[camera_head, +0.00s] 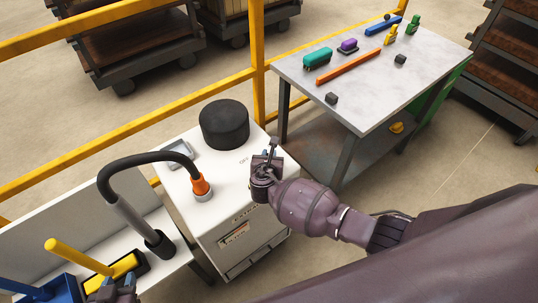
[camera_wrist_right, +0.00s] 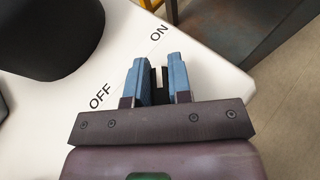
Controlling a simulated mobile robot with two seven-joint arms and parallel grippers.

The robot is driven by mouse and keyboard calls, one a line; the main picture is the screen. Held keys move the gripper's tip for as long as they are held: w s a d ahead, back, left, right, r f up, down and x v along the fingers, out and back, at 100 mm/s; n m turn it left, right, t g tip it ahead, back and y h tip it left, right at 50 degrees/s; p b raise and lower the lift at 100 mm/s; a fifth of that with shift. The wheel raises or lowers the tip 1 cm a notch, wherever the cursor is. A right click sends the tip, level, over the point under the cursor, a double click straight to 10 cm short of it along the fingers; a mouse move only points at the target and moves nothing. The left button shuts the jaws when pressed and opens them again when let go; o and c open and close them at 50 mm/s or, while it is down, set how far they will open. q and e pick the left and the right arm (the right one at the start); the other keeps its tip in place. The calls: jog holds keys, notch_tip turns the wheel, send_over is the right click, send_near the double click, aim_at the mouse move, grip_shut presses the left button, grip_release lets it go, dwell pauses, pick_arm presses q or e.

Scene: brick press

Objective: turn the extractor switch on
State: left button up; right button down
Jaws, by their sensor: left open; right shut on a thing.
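The extractor (camera_head: 222,216) is a white cabinet with a black round cap (camera_head: 224,124) on top and a black hose on an orange collar. Its top is marked OFF and ON, which I read in the right wrist view. My right gripper (camera_head: 267,160) is at the right edge of that top. In the right wrist view its blue fingers (camera_wrist_right: 160,78) are shut on a small dark switch lever (camera_wrist_right: 158,76), mostly hidden between them. I cannot tell its exact angle. My left gripper (camera_head: 115,284) is open at the lower left, partly cut off by the frame.
A yellow-handled tool (camera_head: 78,257) and a blue container (camera_head: 50,290) are near my left gripper. The hose (camera_head: 140,168) arches over the white bench. A grey table (camera_head: 375,85) with coloured parts stands at the back right. A yellow rail (camera_head: 258,60) runs behind the extractor.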

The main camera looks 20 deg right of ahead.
jog(key=shift+h, duration=0.3)
pick_arm(q)
jog(key=shift+s+f, duration=0.1)
jog(key=shift+s, duration=0.2)
pick_arm(e)
jog(key=c, duration=1)
grip_release()
jog(key=shift+c, duration=0.2)
pick_arm(q)
jog(key=shift+w, duration=0.15)
pick_arm(e)
jog(key=shift+s+a+r, duration=0.1)
jog(key=shift+s+r, duration=0.05)
jog(key=shift+s, duration=0.1)
jog(key=p+v, duration=0.2)
jog(key=v, duration=0.7)
jog(key=shift+s, duration=0.1)
jog(key=shift+s+a+r, duration=0.2)
jog(key=shift+s+r, duration=0.05)
jog(key=shift+s, duration=0.15)
pick_arm(q)
notch_tip(320, 180, up, 2)
jog(key=shift+r, duration=0.15)
